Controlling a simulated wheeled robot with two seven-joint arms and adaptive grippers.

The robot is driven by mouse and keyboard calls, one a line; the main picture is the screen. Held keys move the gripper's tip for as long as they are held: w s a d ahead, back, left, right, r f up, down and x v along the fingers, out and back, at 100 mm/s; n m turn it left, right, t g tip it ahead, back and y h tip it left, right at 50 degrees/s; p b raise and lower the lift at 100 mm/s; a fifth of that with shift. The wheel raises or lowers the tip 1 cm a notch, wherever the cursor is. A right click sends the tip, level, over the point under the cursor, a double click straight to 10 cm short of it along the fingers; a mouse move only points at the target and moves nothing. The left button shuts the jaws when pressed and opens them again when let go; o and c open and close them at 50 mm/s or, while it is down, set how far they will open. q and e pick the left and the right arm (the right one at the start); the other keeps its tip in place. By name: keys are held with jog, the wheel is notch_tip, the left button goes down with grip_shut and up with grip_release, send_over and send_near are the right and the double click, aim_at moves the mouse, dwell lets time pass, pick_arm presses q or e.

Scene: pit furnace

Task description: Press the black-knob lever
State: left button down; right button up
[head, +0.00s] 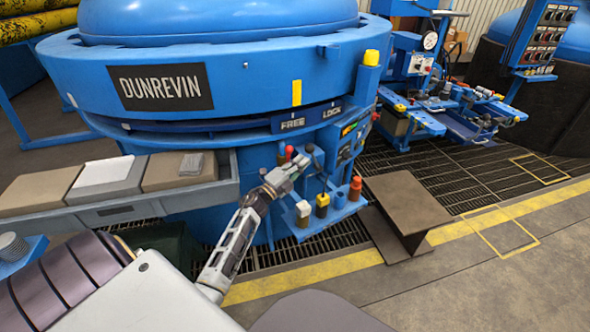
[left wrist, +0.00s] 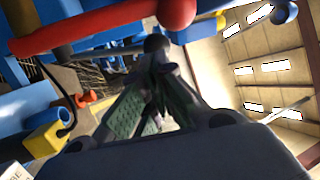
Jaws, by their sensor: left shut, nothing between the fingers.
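The black knob (head: 310,148) of the lever shows just beyond my left fingertips in the head view. In the left wrist view the black knob (left wrist: 155,43) is dark and round, right at the fingertips; I cannot tell if they touch it. A red-knob lever (head: 289,152) stands just left of it, and its red ball (left wrist: 177,11) is large at the top of the left wrist view. My left gripper (head: 299,161) is shut and empty, reaching up to the levers from the lower left. Its fingers (left wrist: 156,75) hide part of the black-knob lever's rod. My right gripper is not in view.
A blue control shelf (head: 335,212) on the furnace carries white, yellow and red-orange parts (head: 355,187) right of my gripper. A grey tray (head: 222,190) with boxes stands left. A brown steel beam (head: 405,205) lies right. The furnace body (head: 220,95) rises behind.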

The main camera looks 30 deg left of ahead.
pick_arm(q)
jog(key=shift+x, duration=0.95)
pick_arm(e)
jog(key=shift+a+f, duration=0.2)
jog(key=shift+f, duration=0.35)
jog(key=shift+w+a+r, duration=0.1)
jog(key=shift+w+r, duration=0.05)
pick_arm(q)
jog(key=shift+r, duration=0.1)
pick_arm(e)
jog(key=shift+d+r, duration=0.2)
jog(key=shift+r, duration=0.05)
pick_arm(q)
jog(key=shift+w+r+p, duration=0.1)
jog(key=shift+p, duration=0.3)
jog(key=shift+w+d+r+g+p, duration=0.15)
jog(key=shift+w+r+g+p, duration=0.15)
jog(key=shift+p, duration=0.75)
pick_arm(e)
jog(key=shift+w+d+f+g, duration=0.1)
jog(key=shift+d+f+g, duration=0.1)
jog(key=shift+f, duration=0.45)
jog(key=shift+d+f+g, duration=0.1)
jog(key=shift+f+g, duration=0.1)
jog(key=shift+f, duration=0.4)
